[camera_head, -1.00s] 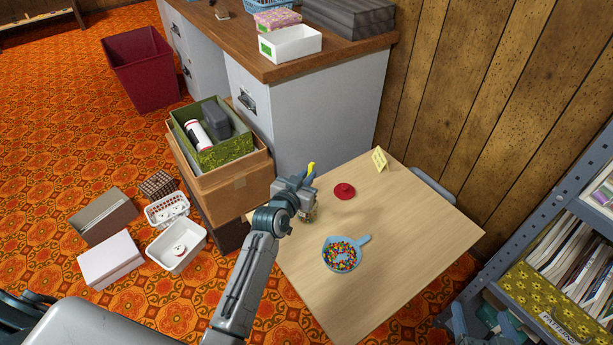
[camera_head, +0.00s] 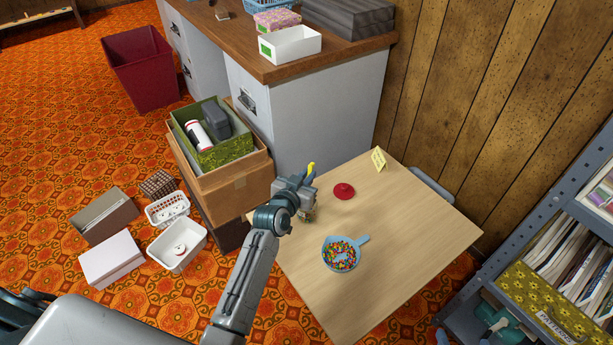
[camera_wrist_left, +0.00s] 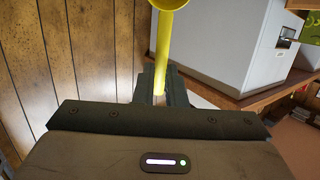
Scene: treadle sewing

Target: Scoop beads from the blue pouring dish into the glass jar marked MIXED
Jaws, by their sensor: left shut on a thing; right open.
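The blue pouring dish (camera_head: 363,239) sits on the pale wooden table (camera_head: 420,240), full of many-coloured beads (camera_head: 341,257). My left gripper (camera_head: 305,186) is shut on a yellow scoop (camera_head: 311,168) at the table's back left, left of the dish. The scoop (camera_wrist_left: 164,45) points up out of the jaws in the left wrist view, its round end cut off at the top. I cannot clearly make out the glass jar; something small and pale shows beside the gripper, mostly hidden by it.
A red round lid-like piece (camera_head: 344,191) and a yellow sign (camera_head: 379,159) stand on the table. A metal shelf (camera_head: 500,250) is on the right. A cardboard box (camera_head: 236,183) borders the table's left. The table's right and front are clear.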

